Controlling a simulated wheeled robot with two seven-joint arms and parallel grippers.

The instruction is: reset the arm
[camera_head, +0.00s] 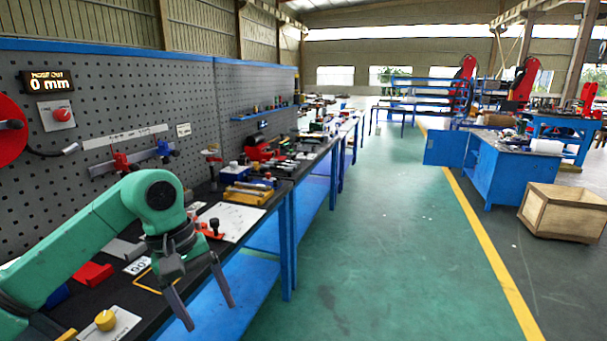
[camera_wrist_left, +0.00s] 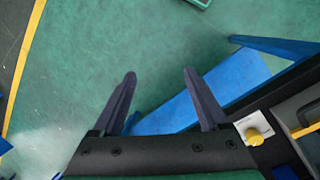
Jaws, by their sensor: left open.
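My left arm, green, comes in from the left in the head view. Its dark left gripper (camera_head: 207,315) hangs in front of the workbench edge, fingers pointing down, apart and empty. In the left wrist view the two fingers (camera_wrist_left: 159,75) stand apart with only green floor and a blue lower shelf (camera_wrist_left: 185,105) seen between and beyond them. My right arm and gripper show in neither view.
The black workbench (camera_head: 130,290) carries a yellow knob (camera_head: 106,320), a red block (camera_head: 93,274) and a white board (camera_head: 232,222). A pegboard (camera_head: 120,100) with a display (camera_head: 48,82) stands behind. The green floor (camera_head: 370,250) is clear; a wooden crate (camera_head: 563,212) stands right.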

